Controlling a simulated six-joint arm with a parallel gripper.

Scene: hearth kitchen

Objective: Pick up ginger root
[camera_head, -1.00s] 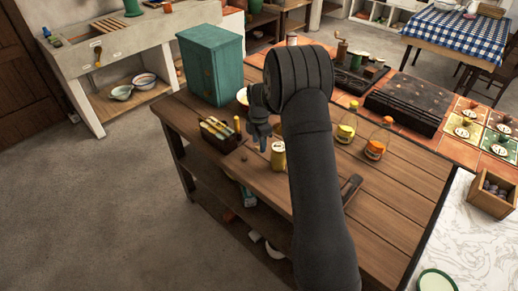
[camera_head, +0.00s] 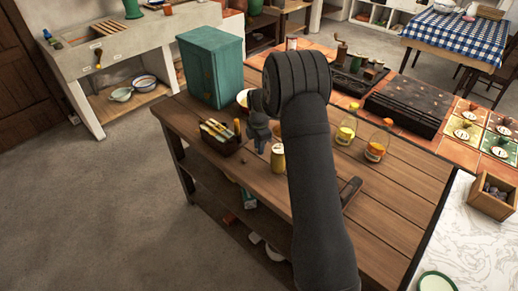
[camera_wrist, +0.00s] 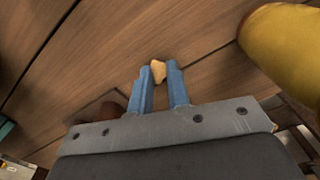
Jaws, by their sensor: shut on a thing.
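The ginger root (camera_wrist: 158,72) shows as a small tan piece between the fingertips in the wrist view. My gripper (camera_wrist: 159,78) has its two blue-grey fingers shut on it, above the brown wooden tabletop (camera_wrist: 110,45). Whether the root still touches the wood I cannot tell. In the head view my gripper (camera_head: 261,146) points down over the left part of the wooden table (camera_head: 408,190), between a box of utensils and a yellow can. The root cannot be made out in that view.
The yellow can (camera_head: 278,160) stands close to the right of my gripper; it also shows in the wrist view (camera_wrist: 285,42). The utensil box (camera_head: 222,143) is on the left. A teal cabinet (camera_head: 212,70) stands behind. Two jars (camera_head: 375,151) stand further right.

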